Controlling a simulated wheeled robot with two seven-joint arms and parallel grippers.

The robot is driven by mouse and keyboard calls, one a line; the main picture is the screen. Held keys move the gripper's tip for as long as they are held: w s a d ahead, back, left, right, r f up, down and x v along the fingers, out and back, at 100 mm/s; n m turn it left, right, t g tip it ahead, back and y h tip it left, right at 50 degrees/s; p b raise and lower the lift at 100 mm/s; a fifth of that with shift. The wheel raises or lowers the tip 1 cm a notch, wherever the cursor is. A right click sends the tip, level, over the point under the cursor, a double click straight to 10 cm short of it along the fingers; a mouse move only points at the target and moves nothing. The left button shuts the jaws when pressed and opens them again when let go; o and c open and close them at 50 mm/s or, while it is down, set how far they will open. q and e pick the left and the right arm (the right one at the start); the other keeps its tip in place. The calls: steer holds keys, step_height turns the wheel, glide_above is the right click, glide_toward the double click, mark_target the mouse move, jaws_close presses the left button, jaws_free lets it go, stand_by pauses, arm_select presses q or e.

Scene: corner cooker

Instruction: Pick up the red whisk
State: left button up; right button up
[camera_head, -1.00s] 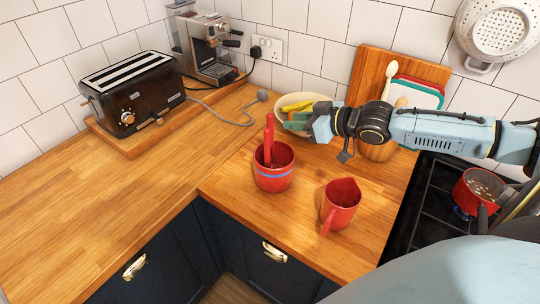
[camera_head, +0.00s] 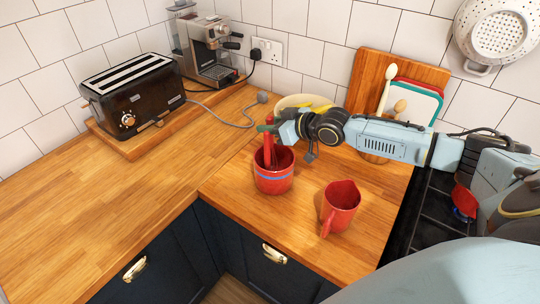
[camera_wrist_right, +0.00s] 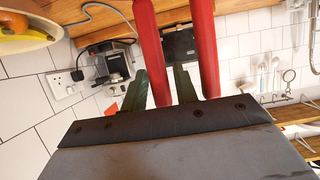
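A red container (camera_head: 274,182) with a blue band stands on the wooden counter in the head view. Red handles (camera_head: 268,150) stick up out of it; the whisk's head is hidden inside, and I cannot tell which handle is the whisk's. My right gripper (camera_head: 266,128) is at the top of these handles. In the right wrist view two red handles show, a left one (camera_wrist_right: 152,45) and a right one (camera_wrist_right: 204,45). The right gripper's fingers (camera_wrist_right: 160,86) are apart, one on each side of the left handle's end. Contact is not clear. My left gripper is not in view.
A red jug (camera_head: 340,206) stands in front, right of the container. A bowl (camera_head: 300,102) with yellow items is behind my right gripper. A toaster (camera_head: 132,92) and coffee machine (camera_head: 210,50) are at the back left. The left counter is clear; the hob is at right.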

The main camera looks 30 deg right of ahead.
steer(key=shift+x, duration=0.95)
jaws_close()
step_height(320, 180, up, 18)
steer(key=shift+b, duration=0.35)
